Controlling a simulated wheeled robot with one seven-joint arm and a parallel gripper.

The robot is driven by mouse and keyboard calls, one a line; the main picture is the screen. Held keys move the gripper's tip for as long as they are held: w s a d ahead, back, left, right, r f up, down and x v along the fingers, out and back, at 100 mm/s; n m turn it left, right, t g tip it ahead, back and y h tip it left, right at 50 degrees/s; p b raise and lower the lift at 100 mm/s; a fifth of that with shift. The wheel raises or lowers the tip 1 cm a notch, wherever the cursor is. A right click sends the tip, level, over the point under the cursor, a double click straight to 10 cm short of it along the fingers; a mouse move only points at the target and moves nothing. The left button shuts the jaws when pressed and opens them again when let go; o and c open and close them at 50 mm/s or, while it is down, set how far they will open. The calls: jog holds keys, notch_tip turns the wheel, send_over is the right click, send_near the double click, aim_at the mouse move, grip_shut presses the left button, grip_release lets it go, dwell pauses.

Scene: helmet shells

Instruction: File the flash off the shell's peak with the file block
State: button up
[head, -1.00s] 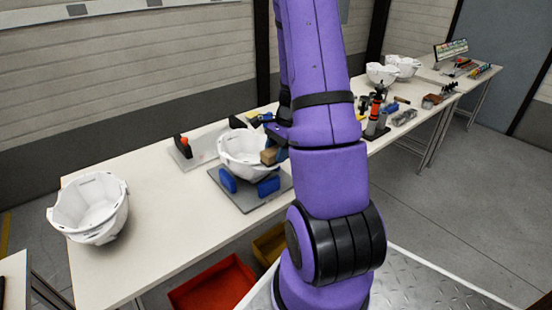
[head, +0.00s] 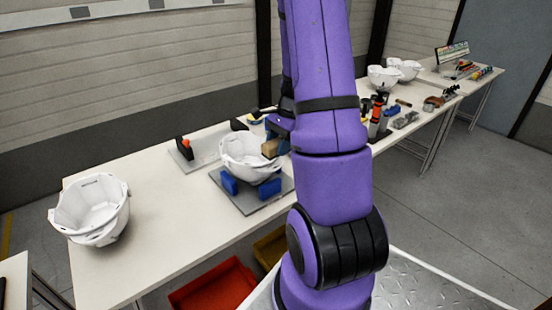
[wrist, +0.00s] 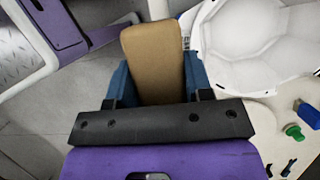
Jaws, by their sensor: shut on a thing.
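The white helmet shell (head: 248,168) sits open side up between blue pads (head: 229,182) on a grey plate (head: 246,204). It also shows in the wrist view (wrist: 262,42), right of my gripper. The tan file block (head: 270,148) is at the shell's right rim in the head view. In the wrist view the file block (wrist: 153,58) stands between the blue fingers of my gripper (wrist: 158,82), which is shut on it. Its far end is beside the shell's edge; I cannot tell whether they touch. The flash on the peak is too small to make out.
Another white shell (head: 91,208) stands at the table's left end. A grey plate with a black and orange part (head: 185,147) lies behind the fixture. Tools (head: 378,115) and more shells (head: 384,77) stand farther right.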

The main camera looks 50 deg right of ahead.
jog(key=shift+n, duration=0.4)
jog(key=shift+w+d+f, duration=0.1)
jog(key=shift+d+f, duration=0.1)
jog(key=shift+f, duration=1.15)
jog(key=shift+w+d+f, duration=0.1)
jog(key=shift+d+f, duration=0.1)
jog(key=shift+f, duration=1.15)
jog(key=shift+f, duration=1)
jog(key=shift+d, duration=0.1)
